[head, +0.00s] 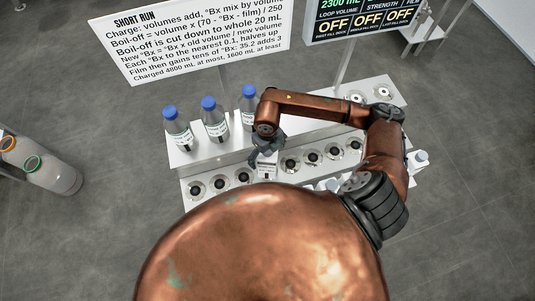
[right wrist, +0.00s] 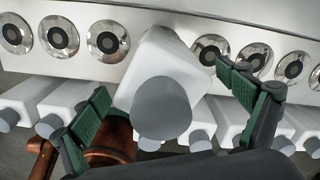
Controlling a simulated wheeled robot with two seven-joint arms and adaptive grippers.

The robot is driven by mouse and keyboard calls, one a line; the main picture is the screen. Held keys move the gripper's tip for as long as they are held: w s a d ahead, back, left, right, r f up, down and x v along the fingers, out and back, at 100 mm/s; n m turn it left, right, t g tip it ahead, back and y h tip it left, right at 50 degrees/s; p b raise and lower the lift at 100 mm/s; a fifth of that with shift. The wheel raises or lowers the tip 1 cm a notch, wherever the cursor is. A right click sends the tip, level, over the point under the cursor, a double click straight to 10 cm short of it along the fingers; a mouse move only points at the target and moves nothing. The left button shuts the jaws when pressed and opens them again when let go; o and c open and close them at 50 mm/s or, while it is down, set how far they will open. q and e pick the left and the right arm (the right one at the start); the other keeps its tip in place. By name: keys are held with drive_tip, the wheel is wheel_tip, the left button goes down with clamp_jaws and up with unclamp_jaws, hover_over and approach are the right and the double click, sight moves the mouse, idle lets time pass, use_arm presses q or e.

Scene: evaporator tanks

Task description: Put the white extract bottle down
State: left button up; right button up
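A white extract bottle (right wrist: 160,65) with a grey cap (right wrist: 162,108) is between the two fingers of my right gripper (right wrist: 165,100) in the right wrist view. Narrow gaps show between the green finger pads and the bottle's sides, so the gripper looks open around it. In the head view the right gripper (head: 266,150) is over the front of the stepped white stand, with a white labelled bottle (head: 267,170) just below it. The bottle's base is hidden, so I cannot tell how it is supported. My left gripper is not in view.
Several round metal ports (head: 312,157) line the stand (head: 210,155). More white bottles (right wrist: 65,100) stand in a row close to the fingers. Blue-capped bottles (head: 214,120) stand on the upper step at left. A sign (head: 190,40) and a display board (head: 365,18) rise behind.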

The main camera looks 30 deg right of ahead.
drive_tip(key=shift+r, duration=0.1)
drive_tip(key=shift+w+r, duration=0.1)
drive_tip(key=shift+r, duration=0.1)
wheel_tip(320, 180, up, 10)
drive_tip(key=shift+r+b, duration=0.25)
drive_tip(key=shift+b, duration=1)
drive_tip(key=shift+r, duration=0.6)
drive_tip(key=shift+f, duration=0.1)
